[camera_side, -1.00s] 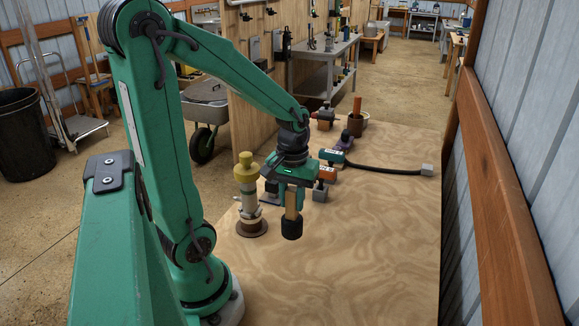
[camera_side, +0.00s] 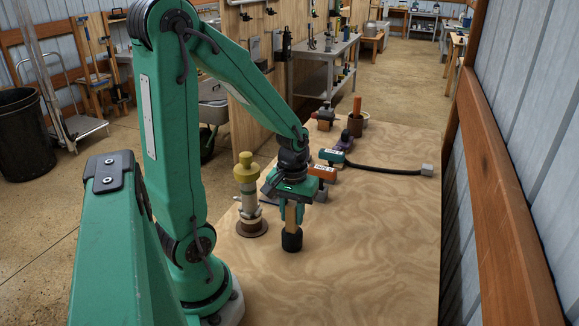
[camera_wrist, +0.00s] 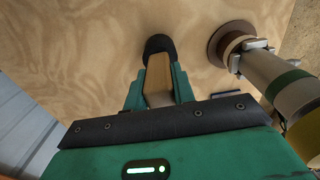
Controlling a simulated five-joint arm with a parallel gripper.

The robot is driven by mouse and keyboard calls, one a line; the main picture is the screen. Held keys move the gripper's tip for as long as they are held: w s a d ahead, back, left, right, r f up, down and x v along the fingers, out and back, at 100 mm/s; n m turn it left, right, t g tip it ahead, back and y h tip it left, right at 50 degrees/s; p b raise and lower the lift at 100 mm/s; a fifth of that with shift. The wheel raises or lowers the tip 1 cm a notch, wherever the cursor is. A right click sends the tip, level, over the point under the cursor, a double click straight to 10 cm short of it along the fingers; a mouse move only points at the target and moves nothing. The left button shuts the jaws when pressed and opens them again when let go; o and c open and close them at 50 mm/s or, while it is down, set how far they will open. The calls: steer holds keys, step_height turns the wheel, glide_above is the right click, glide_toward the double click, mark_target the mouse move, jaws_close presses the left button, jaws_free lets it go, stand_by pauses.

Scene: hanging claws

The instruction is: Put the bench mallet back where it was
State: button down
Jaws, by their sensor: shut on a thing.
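My gripper (camera_side: 291,211) is shut on the wooden handle of the bench mallet (camera_side: 292,240) and points down at the table. The mallet hangs upright with its black head lowest, at or just above the tabletop; I cannot tell if it touches. In the wrist view the gripper (camera_wrist: 160,95) grips the handle between its green fingers, and the mallet's black head (camera_wrist: 158,44) shows beyond them. The upper end of the handle is hidden in the gripper.
A yellow-topped post (camera_side: 246,180) on a round brown base stands close left of the mallet. Behind are an orange-bodied tool (camera_side: 324,173), a green-ended black hose (camera_side: 385,170) and a brown cup (camera_side: 357,125). The plywood table (camera_side: 380,250) is clear in front and right.

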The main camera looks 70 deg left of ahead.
steer(key=c, duration=1.2)
jaws_free()
steer(key=shift+o, duration=0.2)
steer(key=shift+r, duration=0.15)
steer(key=shift+r, duration=6)
steer(key=shift+d, duration=0.1)
steer(key=s+d+r+m+t, duration=0.2)
steer(key=d+r+m+t, duration=0.2)
steer(key=d+m, duration=0.5)
steer(key=shift+s+d+t, duration=0.15)
steer(key=shift+d+t, duration=0.55)
steer(key=shift+t, duration=0.1)
